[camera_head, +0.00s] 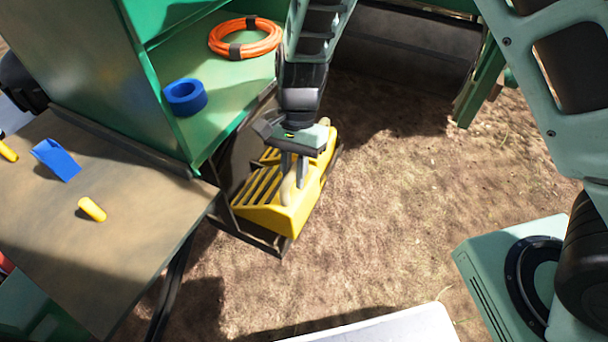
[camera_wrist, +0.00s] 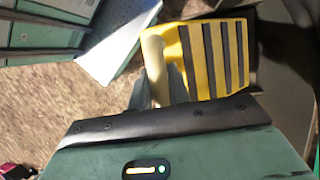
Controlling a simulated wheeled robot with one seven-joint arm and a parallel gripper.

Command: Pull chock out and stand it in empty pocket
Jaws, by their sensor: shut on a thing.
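The yellow chock (camera_head: 284,217) has dark slots across its face and a cream bar along one side. It sits low in a dark metal frame beside the green cabinet. In the wrist view the chock (camera_wrist: 212,60) fills the top centre, with the cream bar (camera_wrist: 153,55) at its left edge. My gripper (camera_head: 294,177) reaches down from above and is shut on the cream bar, one finger on each side. Its fingers (camera_wrist: 159,85) also show in the wrist view. The arm and gripper hide part of the chock.
The dark frame (camera_head: 262,243) surrounds the chock's lower part. A green cabinet shelf (camera_head: 232,88) holds an orange hose coil (camera_head: 245,37) and a blue ring (camera_head: 185,97). A brown table (camera_head: 120,240) at left carries a blue piece and yellow cylinders. Open dirt ground (camera_head: 390,210) lies right.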

